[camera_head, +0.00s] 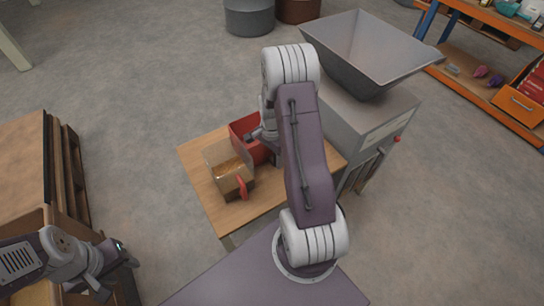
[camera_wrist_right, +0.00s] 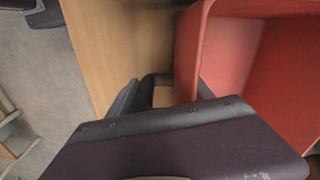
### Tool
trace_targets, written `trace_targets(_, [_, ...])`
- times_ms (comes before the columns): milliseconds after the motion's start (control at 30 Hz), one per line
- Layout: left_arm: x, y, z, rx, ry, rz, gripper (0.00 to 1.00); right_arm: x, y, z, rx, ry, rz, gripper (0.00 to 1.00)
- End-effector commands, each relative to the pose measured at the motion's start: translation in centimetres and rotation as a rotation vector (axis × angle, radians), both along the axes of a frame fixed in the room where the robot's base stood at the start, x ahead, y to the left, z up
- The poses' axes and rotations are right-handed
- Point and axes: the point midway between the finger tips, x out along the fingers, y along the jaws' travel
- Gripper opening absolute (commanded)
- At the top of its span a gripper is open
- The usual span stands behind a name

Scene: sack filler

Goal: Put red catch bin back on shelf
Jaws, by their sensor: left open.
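The red catch bin (camera_head: 240,126) stands on the small wooden table (camera_head: 198,165), partly hidden behind my right arm. In the right wrist view its open inside (camera_wrist_right: 262,60) fills the right side. My right gripper (camera_head: 258,134) is at the bin. In the wrist view its dark fingers (camera_wrist_right: 177,92) lie on either side of the bin's near wall, with wood showing through a gap beside the outer finger. Whether they clamp the wall is unclear. My left gripper (camera_head: 118,262) is open and empty at the lower left, far from the bin.
A clear-walled box (camera_head: 222,160) with brown contents and a red part (camera_head: 241,187) stands beside the bin. The grey hopper machine (camera_head: 368,60) stands right of the table. A blue-and-orange shelf (camera_head: 488,100) is at the upper right. A wooden crate (camera_head: 25,165) is at the left.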

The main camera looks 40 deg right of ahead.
Motion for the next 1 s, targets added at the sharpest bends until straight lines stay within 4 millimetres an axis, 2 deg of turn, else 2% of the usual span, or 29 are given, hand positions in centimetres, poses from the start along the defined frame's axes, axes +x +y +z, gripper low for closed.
trace_targets(367, [0.0,0.0,0.2,0.0,0.0,0.0,0.44,0.0,0.0,0.3,0.0,0.0,0.0,0.76])
trace_targets(467, [0.0,0.0,0.7,0.0,0.0,0.0,0.44,0.1,0.0,1.8,-0.002,-0.003,0.0,0.76])
trace_targets(700, [0.0,0.0,2.4,0.0,0.0,0.0,0.44,0.1,0.0,8.2,-0.003,-0.004,0.0,0.76])
trace_targets(800, [0.0,0.0,2.9,0.0,0.0,0.0,0.44,0.1,0.0,10.3,-0.002,-0.003,0.0,0.76])
trace_targets(1000, [0.0,0.0,3.2,0.0,0.0,0.0,0.44,0.1,0.0,12.3,-0.001,-0.001,0.0,0.76])
